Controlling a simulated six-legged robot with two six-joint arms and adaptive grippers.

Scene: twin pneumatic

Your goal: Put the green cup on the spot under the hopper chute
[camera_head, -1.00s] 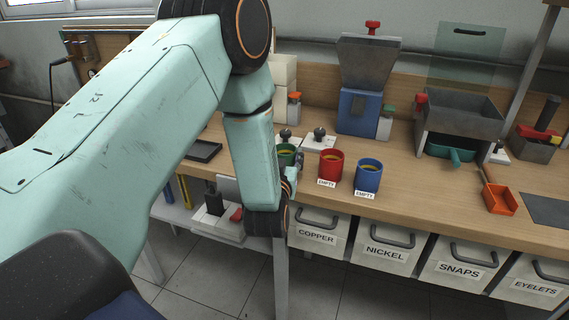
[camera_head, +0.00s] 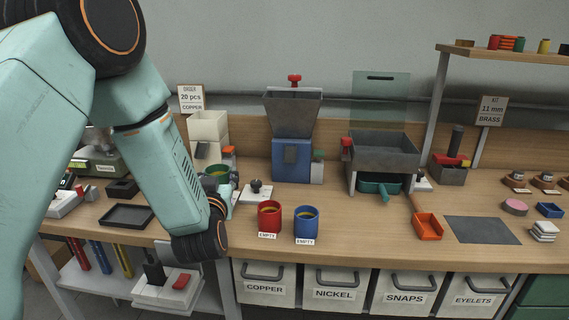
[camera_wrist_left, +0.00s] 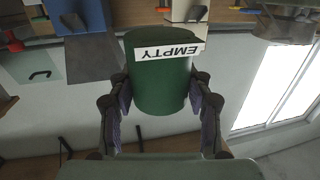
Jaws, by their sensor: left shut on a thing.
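My left gripper (camera_wrist_left: 160,112) is shut on the green cup (camera_wrist_left: 162,85), one finger on each side. The cup's EMPTY label appears upside down in the left wrist view. In the head view the green cup (camera_head: 217,173) is partly hidden by my gripper (camera_head: 222,186) and appears raised off the bench, in front of a cream box-like unit (camera_head: 208,128). A grey hopper (camera_head: 291,112) with a red knob sits on a blue body (camera_head: 291,160), to the right of the cup. The spot under its chute cannot be made out. My right gripper is not in view.
A red cup (camera_head: 269,216) and a blue cup (camera_head: 307,222) stand near the bench's front edge. A white pad with a dark knob (camera_head: 256,192) lies beside my gripper. A grey trough (camera_head: 385,150) with a green scoop (camera_head: 380,187) stands right of the hopper. An orange tray (camera_head: 428,226) lies farther right.

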